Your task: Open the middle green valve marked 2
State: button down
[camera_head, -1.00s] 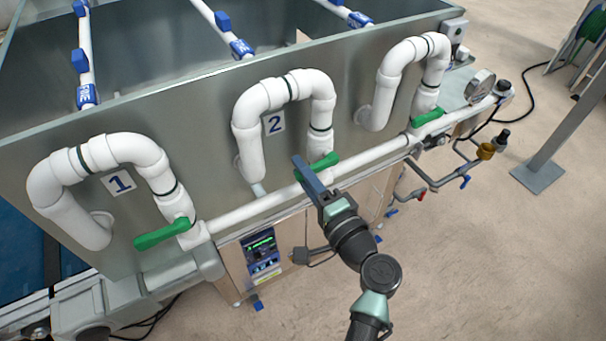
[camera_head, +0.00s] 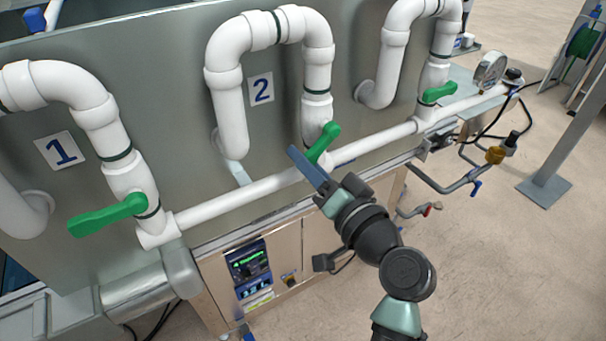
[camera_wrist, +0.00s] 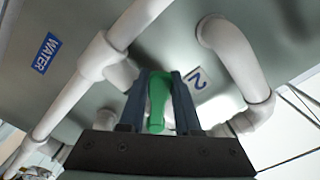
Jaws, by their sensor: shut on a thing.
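The middle valve's green handle (camera_head: 324,142) sits on the white pipe below the label 2 (camera_head: 261,89). It slants from upper right to lower left, with its lower end near my blue finger. My gripper (camera_head: 308,164) reaches it from below. In the wrist view, the green handle (camera_wrist: 157,101) lies between the two fingers (camera_wrist: 158,102) of my gripper, which are shut on it. The label 2 (camera_wrist: 198,78) shows beside it, upside down. In the head view my near finger hides part of the far one.
The green handle under label 1 (camera_head: 108,214) is at left, and another green handle (camera_head: 439,93) is at right. A long white pipe (camera_head: 240,202) runs just behind my gripper. A control box (camera_head: 249,272) is below. Open floor lies to the right.

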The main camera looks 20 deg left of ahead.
jog(key=shift+f+n, duration=0.2)
jog(key=shift+n, duration=0.1)
jog(key=c, duration=0.6)
grip_release()
jog(key=shift+r, duration=0.1)
jog(key=shift+d, duration=0.1)
jog(key=b+v, duration=0.1)
jog(key=v, duration=1.2)
